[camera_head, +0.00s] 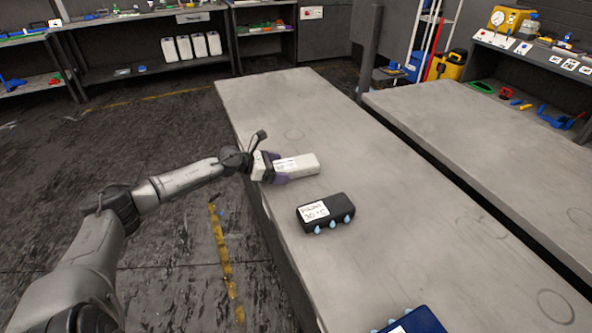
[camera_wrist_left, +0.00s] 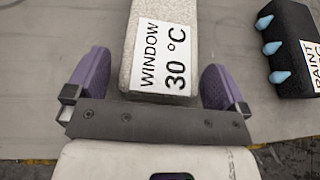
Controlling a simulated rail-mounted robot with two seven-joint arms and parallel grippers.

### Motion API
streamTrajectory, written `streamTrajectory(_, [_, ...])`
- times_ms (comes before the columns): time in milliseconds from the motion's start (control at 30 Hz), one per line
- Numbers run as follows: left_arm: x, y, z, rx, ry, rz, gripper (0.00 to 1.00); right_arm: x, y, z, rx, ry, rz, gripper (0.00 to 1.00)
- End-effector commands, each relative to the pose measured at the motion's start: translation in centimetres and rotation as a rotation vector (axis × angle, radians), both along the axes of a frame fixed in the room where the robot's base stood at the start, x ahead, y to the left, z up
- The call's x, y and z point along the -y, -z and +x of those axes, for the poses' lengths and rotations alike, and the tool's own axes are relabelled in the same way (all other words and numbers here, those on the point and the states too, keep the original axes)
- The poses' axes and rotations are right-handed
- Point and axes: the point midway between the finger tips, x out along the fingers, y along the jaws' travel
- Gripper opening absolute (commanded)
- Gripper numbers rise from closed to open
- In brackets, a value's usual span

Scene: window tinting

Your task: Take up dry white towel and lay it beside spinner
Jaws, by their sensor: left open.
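The white towel (camera_head: 303,165) is a folded block with no drops on it, lying on the grey bench. In the left wrist view the white towel (camera_wrist_left: 166,102) has a label reading WINDOW 30 °C. My left gripper (camera_head: 276,168) is at the towel's left end. In the left wrist view the purple fingers of my left gripper (camera_wrist_left: 155,82) stand open on either side of the towel's near end, with small gaps. No spinner can be made out. My right gripper is out of view.
A black towel (camera_head: 325,211) with blue drops and a PAINT label lies nearer on the bench (camera_head: 385,190). It also shows in the left wrist view (camera_wrist_left: 286,38). A blue towel (camera_head: 420,320) with drops is at the bottom edge. The bench beyond the white towel is clear.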

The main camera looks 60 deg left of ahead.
Motion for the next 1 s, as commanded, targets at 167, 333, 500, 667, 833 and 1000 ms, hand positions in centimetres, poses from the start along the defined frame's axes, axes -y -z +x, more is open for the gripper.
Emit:
streamTrajectory(167, [0.16, 0.18, 0.53, 0.000, 0.000, 0.000, 1.00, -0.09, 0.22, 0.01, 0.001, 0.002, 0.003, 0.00])
streamTrajectory(333, [0.19, 0.24, 0.57, -0.001, 0.000, 0.000, 1.00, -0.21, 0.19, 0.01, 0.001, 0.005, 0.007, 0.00])
streamTrajectory(500, [0.20, 0.24, 0.56, -0.001, 0.000, 0.000, 0.95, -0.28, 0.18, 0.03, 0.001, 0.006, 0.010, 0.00])
streamTrajectory(667, [0.19, 0.23, 0.55, -0.001, 0.000, 0.000, 0.80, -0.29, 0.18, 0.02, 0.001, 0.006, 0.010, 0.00])
streamTrajectory(833, [0.19, 0.22, 0.56, -0.001, 0.000, 0.000, 0.64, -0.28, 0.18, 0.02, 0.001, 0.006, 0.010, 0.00])
streamTrajectory(1000, [0.19, 0.16, 0.57, 0.000, 0.000, 0.000, 0.49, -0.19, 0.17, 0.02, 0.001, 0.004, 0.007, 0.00])
